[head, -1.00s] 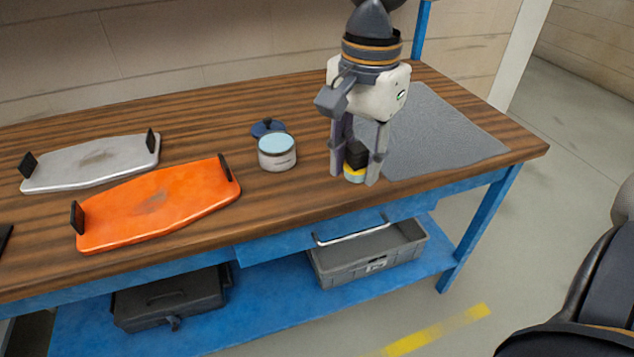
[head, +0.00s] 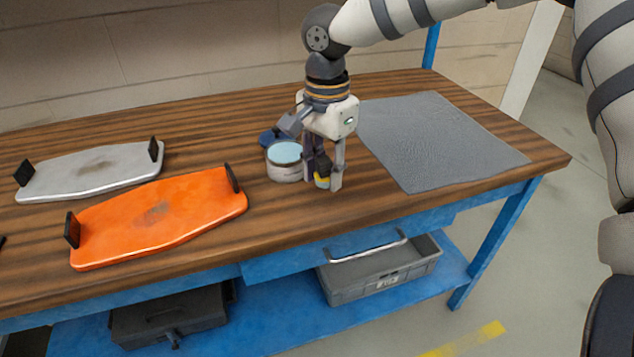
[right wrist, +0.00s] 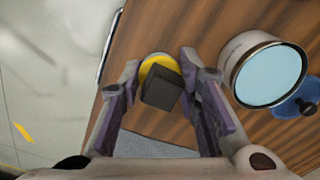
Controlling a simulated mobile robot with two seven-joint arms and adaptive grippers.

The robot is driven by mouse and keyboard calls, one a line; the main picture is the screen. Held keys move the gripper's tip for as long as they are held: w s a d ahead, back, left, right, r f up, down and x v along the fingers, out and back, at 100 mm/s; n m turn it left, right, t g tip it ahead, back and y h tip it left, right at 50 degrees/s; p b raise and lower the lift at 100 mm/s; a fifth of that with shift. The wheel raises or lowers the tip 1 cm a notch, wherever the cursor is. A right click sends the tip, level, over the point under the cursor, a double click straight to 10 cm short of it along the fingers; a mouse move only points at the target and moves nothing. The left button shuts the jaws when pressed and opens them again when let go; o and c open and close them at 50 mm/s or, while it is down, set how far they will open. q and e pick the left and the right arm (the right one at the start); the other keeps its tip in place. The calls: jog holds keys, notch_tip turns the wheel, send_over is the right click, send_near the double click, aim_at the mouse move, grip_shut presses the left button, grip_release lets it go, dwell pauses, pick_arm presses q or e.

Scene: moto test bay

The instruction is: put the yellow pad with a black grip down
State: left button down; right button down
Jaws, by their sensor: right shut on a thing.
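The yellow pad with a black grip (head: 322,183) is between the fingers of my right gripper (head: 322,181), just right of the open tin. In the right wrist view, its yellow round base (right wrist: 150,66) and dark block grip (right wrist: 162,90) show between the two fingers (right wrist: 160,72). My right gripper is shut on the pad and points down. The pad is at or just above the wooden tabletop; I cannot tell if it touches. The fingers partly hide it in the head view. My left gripper is not in view.
A tin with pale blue contents (head: 285,160) stands close left of the gripper, with a dark blue lid (head: 272,136) behind it. A grey mat (head: 440,145) lies right. An orange panel (head: 160,218) and a grey panel (head: 90,175) lie left. Bare wood (head: 400,205) shows in front.

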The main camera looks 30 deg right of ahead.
aim_at(322, 198)
jog(key=f, duration=0.1)
jog(key=w+f, duration=0.1)
jog(key=f, duration=0.1)
jog(key=shift+f, duration=0.2)
jog(key=shift+f, duration=0.55)
jog(key=c, duration=1.2)
grip_release()
jog(key=shift+r, duration=0.1)
